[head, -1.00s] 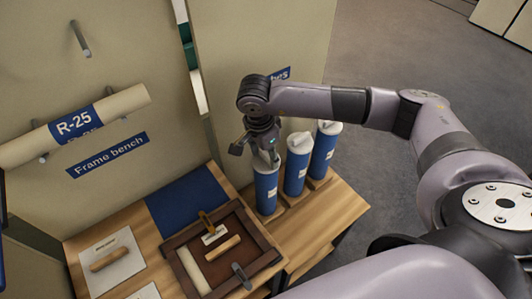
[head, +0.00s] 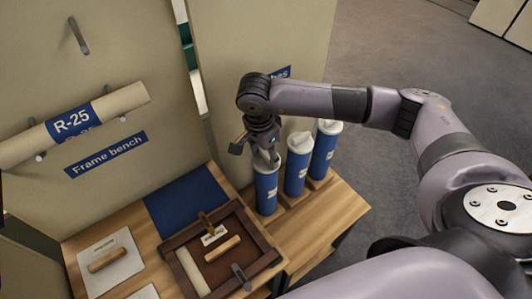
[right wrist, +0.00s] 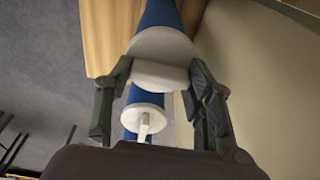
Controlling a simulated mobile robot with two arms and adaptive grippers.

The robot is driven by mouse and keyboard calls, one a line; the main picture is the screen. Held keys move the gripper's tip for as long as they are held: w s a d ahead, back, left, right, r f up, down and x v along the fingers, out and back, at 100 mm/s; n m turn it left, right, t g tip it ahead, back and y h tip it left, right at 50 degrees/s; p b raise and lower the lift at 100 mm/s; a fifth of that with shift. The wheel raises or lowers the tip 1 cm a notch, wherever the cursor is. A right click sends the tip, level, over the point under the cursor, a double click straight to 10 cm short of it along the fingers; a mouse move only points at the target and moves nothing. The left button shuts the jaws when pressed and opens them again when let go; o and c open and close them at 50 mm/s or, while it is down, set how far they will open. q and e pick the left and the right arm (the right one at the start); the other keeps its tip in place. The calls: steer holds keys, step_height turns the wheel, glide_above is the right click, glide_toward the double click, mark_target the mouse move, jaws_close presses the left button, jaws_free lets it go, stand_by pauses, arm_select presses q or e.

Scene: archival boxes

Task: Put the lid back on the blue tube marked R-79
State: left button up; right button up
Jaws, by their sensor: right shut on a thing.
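Three blue tubes stand upright in a row on the wooden bench. My right gripper (head: 266,154) is at the top of the leftmost tube (head: 266,190). It is shut on the raised grip of a white lid (right wrist: 160,48), pointing down. The lid sits at the tube's top; whether it is fully seated I cannot tell. The middle tube (head: 296,176) and the right tube (head: 323,152) have white lids with raised grips. The tubes' small labels are too small to read, so I cannot tell which is R-79. My left gripper is out of view.
A brown wooden frame (head: 184,272) holding several small items lies left of the tubes, with a blue mat (head: 180,200) behind it. A panel (head: 262,35) stands close behind the tubes. Grey floor lies beyond the bench's right edge.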

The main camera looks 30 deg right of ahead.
steer(key=shift+f+b, duration=0.15)
steer(key=shift+b, duration=0.6)
stand_by(1.2)
stand_by(0.3)
steer(key=o, duration=1.1)
steer(key=shift+o, duration=0.5)
steer(key=o, duration=0.4)
steer(key=shift+r+p, duration=1.6)
steer(key=shift+r, duration=1.9)
